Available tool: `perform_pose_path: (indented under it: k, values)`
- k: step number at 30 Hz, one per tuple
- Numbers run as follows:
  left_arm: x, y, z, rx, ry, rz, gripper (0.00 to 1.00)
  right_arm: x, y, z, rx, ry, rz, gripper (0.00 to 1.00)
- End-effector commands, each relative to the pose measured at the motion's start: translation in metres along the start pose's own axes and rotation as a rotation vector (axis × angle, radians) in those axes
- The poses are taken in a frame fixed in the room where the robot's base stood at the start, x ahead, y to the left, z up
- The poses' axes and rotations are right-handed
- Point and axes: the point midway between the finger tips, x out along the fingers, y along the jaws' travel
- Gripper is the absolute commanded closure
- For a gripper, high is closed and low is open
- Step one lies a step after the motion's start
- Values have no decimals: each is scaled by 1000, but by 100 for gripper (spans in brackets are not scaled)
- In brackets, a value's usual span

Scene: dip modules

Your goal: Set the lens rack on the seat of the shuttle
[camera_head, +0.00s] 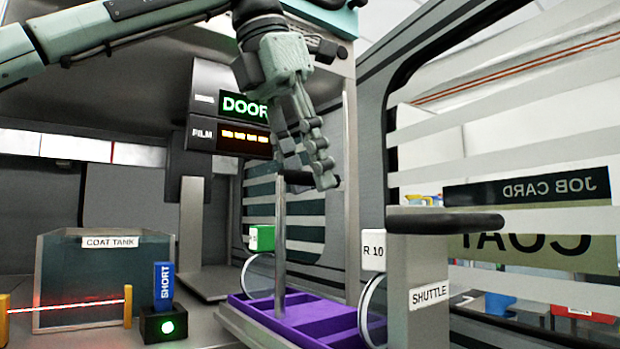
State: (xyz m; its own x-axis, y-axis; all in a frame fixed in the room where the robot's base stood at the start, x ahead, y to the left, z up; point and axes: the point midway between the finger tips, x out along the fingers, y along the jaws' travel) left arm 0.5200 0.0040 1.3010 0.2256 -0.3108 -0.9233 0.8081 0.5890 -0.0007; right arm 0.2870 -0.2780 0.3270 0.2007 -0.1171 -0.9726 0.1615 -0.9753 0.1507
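A purple compartmented tray with a grey upright post, which looks like the lens rack (330,322), sits at the lower middle. The shuttle (428,270) is a grey labelled post with a dark bar on top, just right of the rack. Its seat cannot be made out. My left gripper (318,172) points down near the post's top; whether it touches or grips it is unclear. My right gripper is not in view.
A dark coat tank (103,290) stands left, with a red beam between yellow posts (127,306) before it. A blue SHORT block (163,287) stands on a green-lit black base (167,325). A door and film display (230,121) stands behind. A striped window (500,140) is right.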

Motion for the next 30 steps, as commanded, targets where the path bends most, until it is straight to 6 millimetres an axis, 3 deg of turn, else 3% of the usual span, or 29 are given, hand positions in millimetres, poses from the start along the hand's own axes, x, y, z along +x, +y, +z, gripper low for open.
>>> perform_pose_path:
  k: [6, 12, 30]
  values:
    - [-39, -1, 1, 0, -1, -2, 66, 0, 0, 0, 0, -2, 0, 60]
    - [-59, 0, 0, 1, 1, 0, 66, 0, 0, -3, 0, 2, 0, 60]
    - [-61, 0, 0, 1, 2, -1, 66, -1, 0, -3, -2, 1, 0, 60]
